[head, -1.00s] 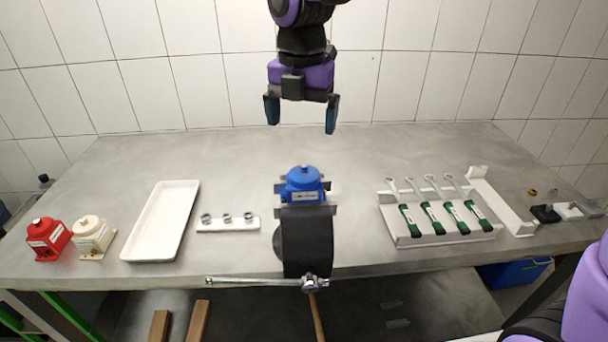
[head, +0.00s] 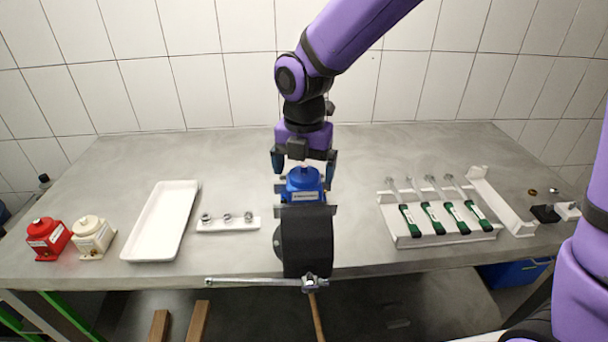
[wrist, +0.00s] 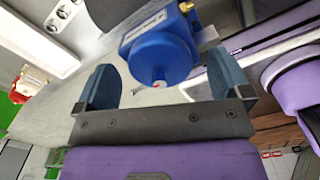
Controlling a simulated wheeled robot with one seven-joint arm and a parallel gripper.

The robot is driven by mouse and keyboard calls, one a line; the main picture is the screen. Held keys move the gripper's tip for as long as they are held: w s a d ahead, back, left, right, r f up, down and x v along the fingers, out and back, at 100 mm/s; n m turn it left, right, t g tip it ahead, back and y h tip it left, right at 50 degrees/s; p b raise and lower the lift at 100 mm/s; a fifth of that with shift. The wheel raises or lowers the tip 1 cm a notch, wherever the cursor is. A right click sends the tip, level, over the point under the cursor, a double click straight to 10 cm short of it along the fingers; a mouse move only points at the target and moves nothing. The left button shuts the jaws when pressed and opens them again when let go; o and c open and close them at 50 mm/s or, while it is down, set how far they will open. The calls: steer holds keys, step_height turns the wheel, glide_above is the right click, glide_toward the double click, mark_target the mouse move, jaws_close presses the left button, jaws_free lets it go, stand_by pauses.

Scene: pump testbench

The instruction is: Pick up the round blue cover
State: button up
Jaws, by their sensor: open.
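The round blue cover (head: 303,178) is the top of a blue pump (head: 306,195) held in a dark vise (head: 305,240) at the front middle of the table. My gripper (head: 304,163) points down just above and behind the cover, fingers open. In the wrist view my gripper (wrist: 165,80) has one blue finger on each side of the cover, with gaps; contact does not show. The pump's lower part is hidden by the vise.
A white tray (head: 160,222) and a rack with several metal rings (head: 228,225) stand left. Red (head: 47,238) and cream (head: 92,238) pumps stand far left. A rack of green-handled wrenches (head: 440,215) stands right. The vise handle (head: 255,282) sticks out in front.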

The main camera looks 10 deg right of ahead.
steer(key=shift+c, duration=0.4)
steer(key=c, duration=0.9)
steer(key=shift+r, duration=0.45)
step_height(320, 180, up, 3)
steer(key=shift+f, duration=0.1)
steer(key=s+d, duration=0.2)
steer(key=s, duration=0.5)
steer(key=s+d+r, duration=0.1)
steer(key=s+d, duration=0.1)
steer(key=s, duration=0.6)
steer(key=shift+s+d+r, duration=0.15)
steer(key=shift+s+d, duration=0.05)
steer(key=shift+d, duration=0.05)
